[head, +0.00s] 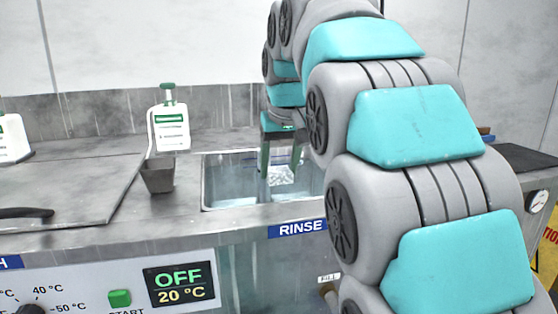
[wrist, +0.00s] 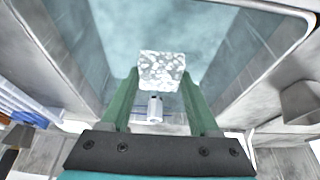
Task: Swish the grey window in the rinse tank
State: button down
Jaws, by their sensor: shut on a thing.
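The rinse tank (head: 235,205) is a metal basin set in the counter, above the blue RINSE label. My gripper (head: 281,170) points down into it with its green fingers. The fingers are shut on a small pale, speckled block, the grey window (wrist: 162,68), which shows between the fingertips in the wrist view. The window's white speckles look like bubbles or suds. The tank's walls and bluish floor surround it in the wrist view, and it touches no wall that I can see. I cannot tell how deep in the water it is.
A dark grey cup (head: 158,176) stands on the counter left of the tank. A white bottle with a green cap (head: 169,128) stands behind it. A control panel reading OFF, 20 °C (head: 180,284) is on the counter front.

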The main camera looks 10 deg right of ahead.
aim_at(277, 169)
jog(key=shift+f+b, duration=1.95)
jog(key=shift+f, duration=2.6)
jog(key=shift+r, duration=0.15)
jog(key=shift+p, duration=0.3)
jog(key=shift+r+p, duration=3.6)
jog(key=shift+r, duration=2.35)
